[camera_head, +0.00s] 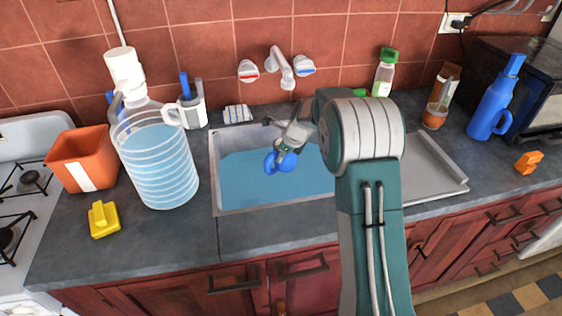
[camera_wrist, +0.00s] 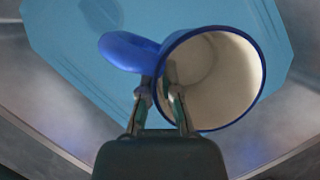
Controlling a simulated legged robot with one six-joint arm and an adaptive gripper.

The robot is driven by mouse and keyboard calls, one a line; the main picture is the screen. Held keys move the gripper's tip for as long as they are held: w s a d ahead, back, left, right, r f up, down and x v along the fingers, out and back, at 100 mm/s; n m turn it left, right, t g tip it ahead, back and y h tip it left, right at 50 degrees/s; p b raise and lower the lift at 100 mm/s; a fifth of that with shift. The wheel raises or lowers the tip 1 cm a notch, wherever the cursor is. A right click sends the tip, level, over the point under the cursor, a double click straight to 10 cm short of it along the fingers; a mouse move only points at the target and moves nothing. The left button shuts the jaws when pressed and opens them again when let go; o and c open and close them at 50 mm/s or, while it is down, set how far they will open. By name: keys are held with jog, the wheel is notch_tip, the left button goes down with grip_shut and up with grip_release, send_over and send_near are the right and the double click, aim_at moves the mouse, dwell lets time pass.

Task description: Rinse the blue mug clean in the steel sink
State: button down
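The blue mug (camera_wrist: 228,90) fills the middle of the wrist view, tilted so its pale, empty-looking inside faces the camera. Its blue handle (camera_wrist: 122,50) points left. My gripper (camera_wrist: 160,97) has one finger outside the mug by the handle and the other inside the mouth, with the wall between them; it appears closed on the wall. In the head view the mug (camera_head: 277,163) hangs below my gripper (camera_head: 286,146) inside the steel sink (camera_head: 228,212), at or just above the blue water (camera_head: 245,183). Contact with the water is unclear.
A wall tap (camera_head: 281,68) with two knobs is behind the sink. A large water bottle (camera_head: 158,165) and an orange pot (camera_head: 82,160) stand left. A drainboard (camera_head: 430,172) and a blue jug (camera_head: 492,105) are right. A yellow sponge-like item (camera_head: 104,220) lies front left.

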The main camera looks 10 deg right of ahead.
jog(key=shift+r, duration=4.85)
